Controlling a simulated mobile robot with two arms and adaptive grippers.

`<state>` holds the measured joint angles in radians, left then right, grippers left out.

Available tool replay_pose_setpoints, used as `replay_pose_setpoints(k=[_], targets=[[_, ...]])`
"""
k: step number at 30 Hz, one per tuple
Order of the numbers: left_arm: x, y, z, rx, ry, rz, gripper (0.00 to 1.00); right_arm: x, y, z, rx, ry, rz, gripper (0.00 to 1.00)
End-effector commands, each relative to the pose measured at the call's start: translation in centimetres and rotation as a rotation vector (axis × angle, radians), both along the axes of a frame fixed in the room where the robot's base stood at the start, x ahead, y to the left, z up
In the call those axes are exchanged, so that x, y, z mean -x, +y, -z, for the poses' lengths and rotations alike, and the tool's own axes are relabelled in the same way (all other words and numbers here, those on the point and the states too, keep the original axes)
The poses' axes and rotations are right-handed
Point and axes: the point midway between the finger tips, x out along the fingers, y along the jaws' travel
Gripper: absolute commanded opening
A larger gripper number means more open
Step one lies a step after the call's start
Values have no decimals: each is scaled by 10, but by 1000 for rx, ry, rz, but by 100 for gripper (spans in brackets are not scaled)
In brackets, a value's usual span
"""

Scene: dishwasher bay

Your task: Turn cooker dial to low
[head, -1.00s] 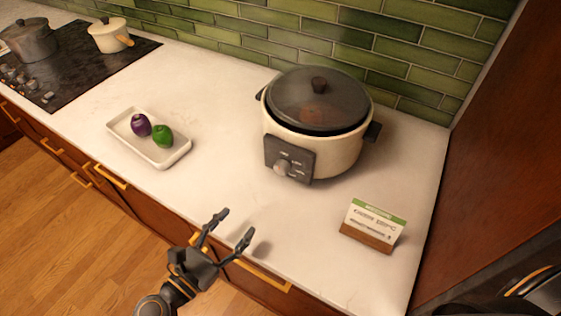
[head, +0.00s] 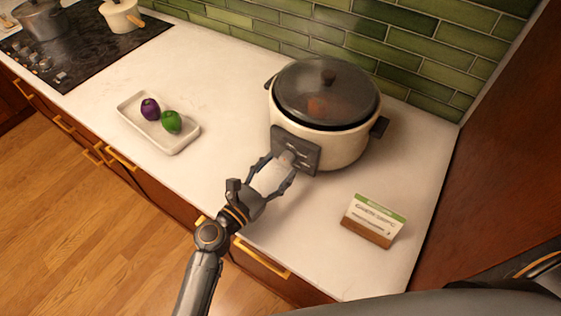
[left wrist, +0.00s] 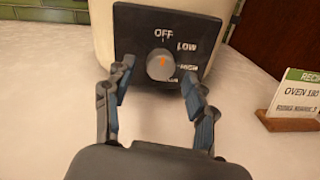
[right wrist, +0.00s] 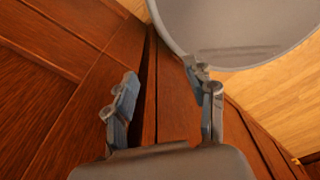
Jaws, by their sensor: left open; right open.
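The cream slow cooker (head: 340,146) with a dark glass lid (head: 327,90) stands on the counter. Its dark control panel (head: 309,153) faces me. My right gripper (right wrist: 165,85) is open and empty, facing brown wood panels.
A white tray (head: 172,146) with a purple and a green vegetable lies left of the cooker. A recipe card on a wooden stand (head: 367,232) is at the right. A black cooktop (head: 85,50) with pots is at the far left.

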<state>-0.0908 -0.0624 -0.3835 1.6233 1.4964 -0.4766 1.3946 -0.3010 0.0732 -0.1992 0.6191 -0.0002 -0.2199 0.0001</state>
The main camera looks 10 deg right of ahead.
Motion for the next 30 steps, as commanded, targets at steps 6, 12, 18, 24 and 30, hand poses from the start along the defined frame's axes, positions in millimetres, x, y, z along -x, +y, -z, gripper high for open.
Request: replay_pose_setpoints(k=[6,12,18,24,30], targets=[[-10,-12,0,-1,-1,1,56,-1,-3,-2,4,-2,-1,55],[-11,-12,0,-1,-1,0,56,-1,-7,-2,8,-2,-2,55],[-10,-12,0,-1,-1,0,30,-1,-8,-2,9,-2,-3,55],[-10,-12,0,-1,-1,0,2,-2,-7,-2,9,-2,-3,55],[-10,-12,1,-15,-14,0,2,-2,-7,-1,8,-2,-3,55]])
